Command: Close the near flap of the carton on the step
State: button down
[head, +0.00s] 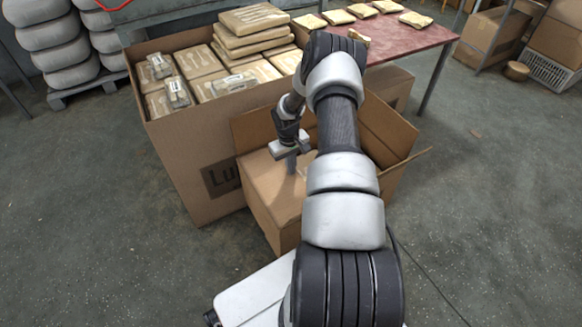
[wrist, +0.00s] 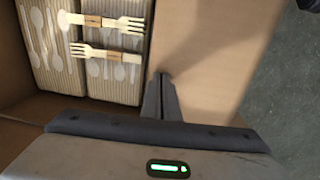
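The smaller open carton (head: 287,237) stands in front of my base, partly hidden behind my arm. Its left and right flaps stand up or lean outward. A broad tan panel, which looks like the near flap (head: 262,180), lies on its near side; the wrist view shows this panel (wrist: 215,50) at the right, with a shadow on it. How far it is folded I cannot tell. My gripper (head: 291,165) points down at this panel. In the wrist view its fingers (wrist: 162,80) are together and empty, at the panel's inner edge; contact is unclear.
Packs of wooden forks and spoons (wrist: 88,60) lie inside the carton. A larger carton (head: 195,165) full of packs stands close at the left. A red-topped table (head: 400,38) is behind. Stacked sacks (head: 55,45) stand at the far left.

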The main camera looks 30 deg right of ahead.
dwell(0.4)
notch_tip(320, 180, up, 15)
jog(key=p, duration=0.5)
jog(key=shift+r, duration=0.15)
